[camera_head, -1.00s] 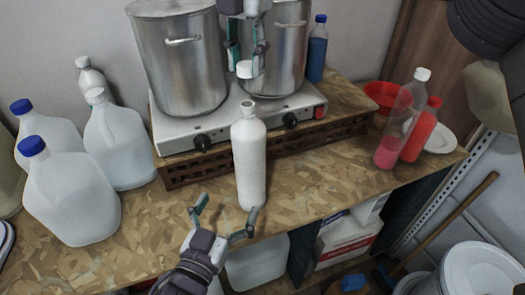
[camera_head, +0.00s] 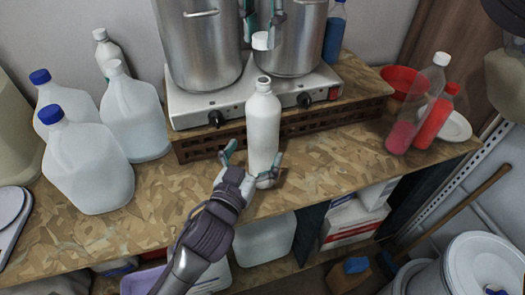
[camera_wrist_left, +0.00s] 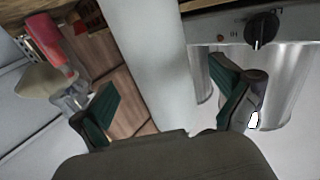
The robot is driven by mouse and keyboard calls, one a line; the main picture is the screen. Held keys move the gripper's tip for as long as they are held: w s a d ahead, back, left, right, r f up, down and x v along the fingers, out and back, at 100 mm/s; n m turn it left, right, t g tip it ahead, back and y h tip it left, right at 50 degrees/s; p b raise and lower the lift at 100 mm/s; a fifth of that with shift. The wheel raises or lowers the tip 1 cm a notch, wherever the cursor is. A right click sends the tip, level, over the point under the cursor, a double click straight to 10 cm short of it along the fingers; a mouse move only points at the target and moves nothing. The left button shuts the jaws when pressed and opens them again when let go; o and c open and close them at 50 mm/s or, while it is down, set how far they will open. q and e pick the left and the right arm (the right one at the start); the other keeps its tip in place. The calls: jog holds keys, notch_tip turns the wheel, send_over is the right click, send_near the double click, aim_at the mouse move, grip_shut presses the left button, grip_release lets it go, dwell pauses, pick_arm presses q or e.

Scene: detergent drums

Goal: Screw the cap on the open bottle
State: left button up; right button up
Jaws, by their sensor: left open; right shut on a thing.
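The open bottle (camera_head: 263,130) is white and stands upright on the wooden counter, its neck uncovered. The white cap (camera_head: 260,41) is above and slightly left of the bottle mouth, apart from it. My right gripper (camera_head: 262,24) comes in from the top and is shut on the cap. My left gripper (camera_head: 249,166) is open at the lower part of the bottle, a finger on either side. In the left wrist view the white bottle (camera_wrist_left: 160,65) stands between the two open fingers (camera_wrist_left: 168,100); I cannot tell whether they touch it.
A double hot plate (camera_head: 190,108) with two steel pots (camera_head: 200,55) stands behind the bottle. Several white jugs (camera_head: 90,170) stand at left. A tilted clear bottle with pink liquid (camera_head: 405,125) and a red bottle (camera_head: 434,118) stand at right.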

pick_arm(q)
jog(key=x, duration=0.4)
jog(key=shift+w+d, duration=0.1)
jog(key=shift+w, duration=0.05)
pick_arm(e)
jog(key=shift+w+d+f, duration=0.1)
jog(key=shift+w+d, duration=0.1)
jog(key=shift+w, duration=0.05)
jog(key=shift+s, duration=0.1)
jog(key=shift+s+a, duration=0.1)
jog(key=shift+a, duration=0.05)
pick_arm(q)
jog(key=c, duration=1.7)
pick_arm(e)
jog(key=shift+f, duration=2.45)
jog(key=shift+f, duration=0.1)
jog(key=shift+f, duration=0.75)
jog(key=shift+f, duration=0.6)
